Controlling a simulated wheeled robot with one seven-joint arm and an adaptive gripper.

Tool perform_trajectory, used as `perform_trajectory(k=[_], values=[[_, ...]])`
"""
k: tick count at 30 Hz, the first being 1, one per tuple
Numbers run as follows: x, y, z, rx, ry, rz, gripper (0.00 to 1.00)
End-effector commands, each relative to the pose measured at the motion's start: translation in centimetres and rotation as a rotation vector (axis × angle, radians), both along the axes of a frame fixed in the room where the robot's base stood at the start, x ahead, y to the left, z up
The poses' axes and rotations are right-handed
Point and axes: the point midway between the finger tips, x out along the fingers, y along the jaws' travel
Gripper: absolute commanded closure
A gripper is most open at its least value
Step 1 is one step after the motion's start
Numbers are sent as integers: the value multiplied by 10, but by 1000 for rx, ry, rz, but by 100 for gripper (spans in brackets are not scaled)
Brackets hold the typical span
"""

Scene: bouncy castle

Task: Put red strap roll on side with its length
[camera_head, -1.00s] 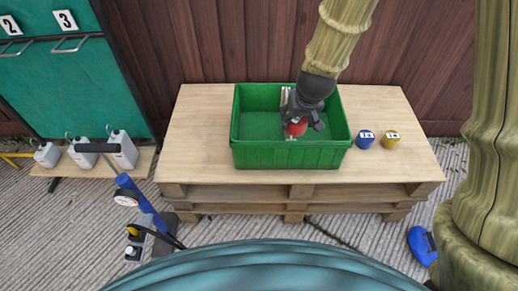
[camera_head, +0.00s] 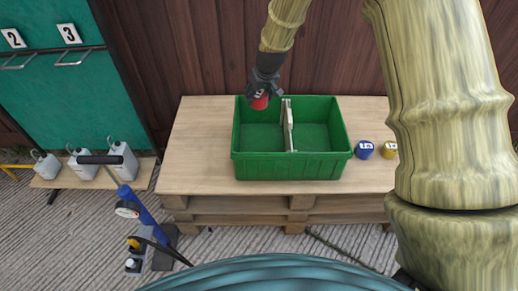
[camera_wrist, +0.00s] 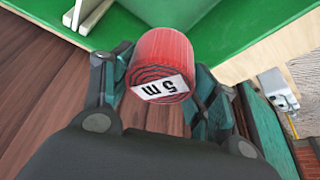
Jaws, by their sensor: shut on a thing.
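My gripper (camera_head: 262,92) is shut on a red strap roll (camera_head: 259,102) at the far left part of the green crate (camera_head: 290,170). In the head view the roll overlaps the crate's back rim; its exact height is unclear. In the wrist view the roll (camera_wrist: 160,65) sits between the fingers, its flat end with a white "5 m" label facing the camera. A pale divider (camera_head: 288,125) splits the crate into a left and a right compartment. The roll is left of the divider. Both compartments look empty where visible.
The crate stands on a wooden pallet table (camera_head: 200,150). A blue labelled roll (camera_head: 364,149) and a yellow one (camera_head: 390,150), partly hidden by my arm, stand right of it. White canisters (camera_head: 121,160) stand on a low bench at left. The table left of the crate is clear.

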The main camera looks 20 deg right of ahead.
Motion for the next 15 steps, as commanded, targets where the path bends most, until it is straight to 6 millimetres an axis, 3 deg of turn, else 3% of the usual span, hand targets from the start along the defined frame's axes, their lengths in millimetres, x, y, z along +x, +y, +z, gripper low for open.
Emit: perform_trajectory(k=[3, 7, 15], values=[[15, -8, -2, -8, 1, 6, 69], [19, -10, -14, -11, 3, 8, 69], [18, -10, -68, -11, 4, 10, 69]])
